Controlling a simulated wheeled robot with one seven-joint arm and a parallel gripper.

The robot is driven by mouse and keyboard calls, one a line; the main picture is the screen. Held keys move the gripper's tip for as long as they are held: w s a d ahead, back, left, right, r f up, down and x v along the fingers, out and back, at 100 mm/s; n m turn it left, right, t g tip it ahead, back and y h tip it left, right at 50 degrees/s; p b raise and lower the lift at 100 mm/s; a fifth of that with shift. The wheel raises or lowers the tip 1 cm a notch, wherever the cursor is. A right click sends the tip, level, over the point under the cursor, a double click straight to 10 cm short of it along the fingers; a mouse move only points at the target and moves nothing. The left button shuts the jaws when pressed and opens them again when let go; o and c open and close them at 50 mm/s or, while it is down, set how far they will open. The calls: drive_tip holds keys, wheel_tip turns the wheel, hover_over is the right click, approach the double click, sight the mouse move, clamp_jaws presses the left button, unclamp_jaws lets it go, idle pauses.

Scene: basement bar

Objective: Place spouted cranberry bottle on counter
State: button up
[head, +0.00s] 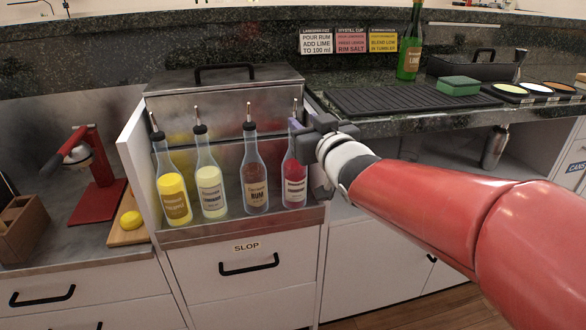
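The spouted cranberry bottle (294,181), with red liquid and a pale label, stands upright at the right end of the bottle row in the steel well. Its spout shows above my gripper. My gripper (296,128) is at the bottle's neck and upper shoulder, coming in from the right. The gripper's body hides part of the neck, and I cannot tell whether the fingers are closed on it. The dark speckled counter (400,127) is to the right, higher than the well's floor.
Three other spouted bottles, yellow (173,194), pale (210,187) and brown (254,181), stand left of the cranberry bottle. The counter carries a black ribbed mat (390,98), a green sponge (458,86), a green bottle (410,50) and rimmer dishes (534,88).

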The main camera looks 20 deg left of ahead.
drive_tip(key=x, duration=0.7)
drive_tip(key=shift+s+a+f+p, duration=0.15)
drive_tip(key=shift+a+f+p, duration=0.1)
drive_tip(key=shift+f+p, duration=0.1)
drive_tip(key=shift+c, duration=0.3)
clamp_jaws()
idle(0.8)
